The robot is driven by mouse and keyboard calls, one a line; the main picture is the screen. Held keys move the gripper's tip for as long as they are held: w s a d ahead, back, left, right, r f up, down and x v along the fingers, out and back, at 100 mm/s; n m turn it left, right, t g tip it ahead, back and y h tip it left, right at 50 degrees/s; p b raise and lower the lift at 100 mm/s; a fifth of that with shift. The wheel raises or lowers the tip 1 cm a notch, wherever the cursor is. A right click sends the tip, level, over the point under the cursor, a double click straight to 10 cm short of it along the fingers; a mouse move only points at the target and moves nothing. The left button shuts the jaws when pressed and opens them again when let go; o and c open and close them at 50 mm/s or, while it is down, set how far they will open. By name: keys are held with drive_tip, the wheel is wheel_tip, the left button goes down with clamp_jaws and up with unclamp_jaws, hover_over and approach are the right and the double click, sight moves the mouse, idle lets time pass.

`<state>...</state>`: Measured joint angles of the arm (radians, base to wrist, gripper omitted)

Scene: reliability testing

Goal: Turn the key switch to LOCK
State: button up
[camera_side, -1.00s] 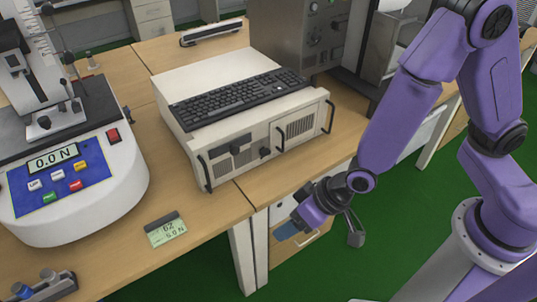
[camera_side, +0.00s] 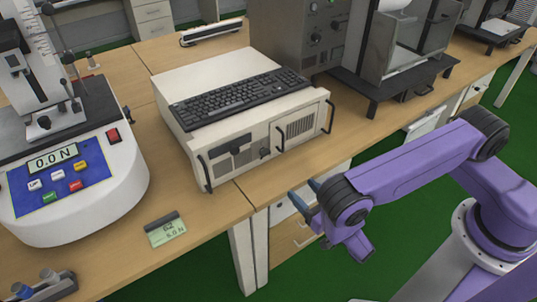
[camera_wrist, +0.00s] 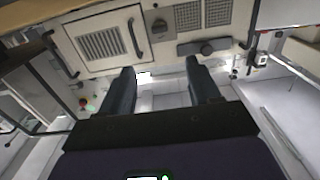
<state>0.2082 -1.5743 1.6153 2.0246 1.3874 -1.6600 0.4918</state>
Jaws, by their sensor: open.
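A white computer case (camera_side: 222,172) stands on the wooden bench with its front panel facing my arm. A small dark knob that looks like the key switch (camera_side: 265,152) sits on that panel, left of the middle handle. In the wrist view the likely key switch (camera_wrist: 160,26) is small, beside the handle; its marking and angle cannot be read. My gripper (camera_side: 304,193) is in front of and below the panel, with its fingers toward the case.
The case has a middle handle (camera_side: 280,140), a vent (camera_side: 300,128) and side handles near the switch. A keyboard (camera_side: 240,95) lies on top. A force tester (camera_side: 70,180) stands at left. The bench edge and drawers (camera_side: 290,235) are close to my gripper.

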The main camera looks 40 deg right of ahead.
sight(267, 153)
drive_tip(key=w, duration=1.7)
drive_tip(key=shift+w, duration=0.2)
drive_tip(key=c, duration=1)
